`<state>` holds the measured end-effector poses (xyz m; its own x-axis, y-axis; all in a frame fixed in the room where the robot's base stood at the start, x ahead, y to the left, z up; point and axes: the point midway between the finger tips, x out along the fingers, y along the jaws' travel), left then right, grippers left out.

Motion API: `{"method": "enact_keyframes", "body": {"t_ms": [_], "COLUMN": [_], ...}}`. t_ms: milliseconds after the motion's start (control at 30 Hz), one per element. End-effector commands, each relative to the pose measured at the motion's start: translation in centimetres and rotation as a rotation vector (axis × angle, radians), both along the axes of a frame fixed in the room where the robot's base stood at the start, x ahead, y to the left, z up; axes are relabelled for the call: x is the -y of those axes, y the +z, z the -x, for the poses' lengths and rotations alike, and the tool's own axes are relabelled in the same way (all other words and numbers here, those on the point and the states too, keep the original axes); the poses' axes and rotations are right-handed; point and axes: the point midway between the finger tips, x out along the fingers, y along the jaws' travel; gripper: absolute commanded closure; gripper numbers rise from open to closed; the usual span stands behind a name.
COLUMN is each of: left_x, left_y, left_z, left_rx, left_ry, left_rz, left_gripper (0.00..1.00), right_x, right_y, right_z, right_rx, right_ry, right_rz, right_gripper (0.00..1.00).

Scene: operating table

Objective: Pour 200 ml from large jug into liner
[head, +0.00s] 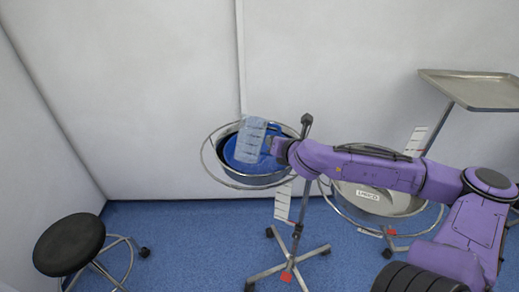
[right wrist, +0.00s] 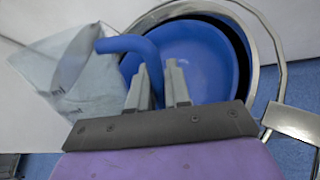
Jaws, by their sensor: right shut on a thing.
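The large jug (head: 251,139) is pale, see-through blue with dark graduation lines. It is tilted over the blue liner (head: 257,172), which sits in a ring stand's bowl. In the right wrist view the jug (right wrist: 78,78) hangs at the left, with its blue handle (right wrist: 128,43) reaching between the fingers. My right gripper (head: 278,147) is shut on this handle, and its fingers also show in the right wrist view (right wrist: 160,88). The liner (right wrist: 198,58) lies behind them. No stream of liquid is visible, and the level in the jug is unclear. My left gripper is out of view.
The liner's wheeled stand (head: 291,262) has a striped scale card (head: 282,201). A second steel basin (head: 385,203) with a white label stands to the right, partly behind my right arm. A steel tray (head: 478,88) is at the upper right, a black stool (head: 69,243) at the lower left.

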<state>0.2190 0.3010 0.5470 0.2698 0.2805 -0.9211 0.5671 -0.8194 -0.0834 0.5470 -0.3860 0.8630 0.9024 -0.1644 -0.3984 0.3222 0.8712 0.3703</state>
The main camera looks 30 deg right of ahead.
Motion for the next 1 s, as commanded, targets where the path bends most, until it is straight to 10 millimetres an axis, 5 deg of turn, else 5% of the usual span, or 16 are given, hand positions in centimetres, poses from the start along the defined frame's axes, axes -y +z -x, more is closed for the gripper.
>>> {"method": "enact_keyframes", "body": {"t_ms": [1000], "left_x": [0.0], "left_y": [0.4], "left_z": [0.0], "left_rx": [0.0], "left_ry": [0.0], "left_rz": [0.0], "left_gripper": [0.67], "right_x": [-0.17], "right_y": [-0.76], "right_z": [0.09], "right_rx": [-0.025], "right_ry": [0.005], "right_rz": [-0.046], "right_gripper": [1.0]}}
